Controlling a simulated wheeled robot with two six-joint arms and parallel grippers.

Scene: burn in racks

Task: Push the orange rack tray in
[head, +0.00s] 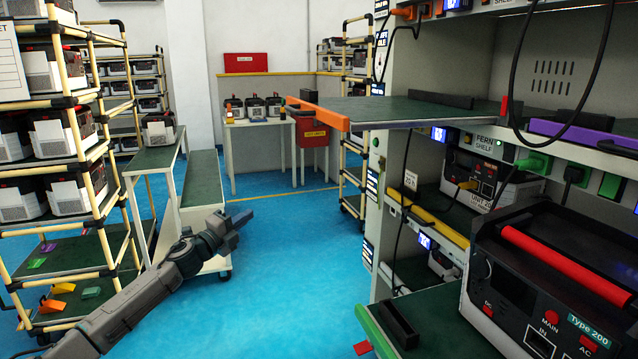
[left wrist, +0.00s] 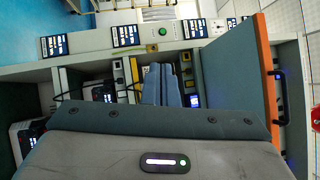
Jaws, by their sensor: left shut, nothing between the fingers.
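The orange-edged rack tray (head: 375,111) juts out of the rack on the right in the head view, with a bare dark green top and an orange front lip (head: 318,113). In the left wrist view its orange lip (left wrist: 269,85) runs along the right side, beside the grey-blue tray panel. My left gripper (head: 235,222) is low and left of the tray in the head view, apart from it, over the aisle. Its fingers (left wrist: 162,85) are shut and empty in the left wrist view. My right gripper is not in view.
A yellow-edged shelf (head: 428,220) and a unit with a red handle (head: 560,262) are in the right rack, with hanging cables. A pipe-frame rack (head: 97,150) and a bench (head: 152,160) stand left. The blue floor (head: 290,270) between is clear.

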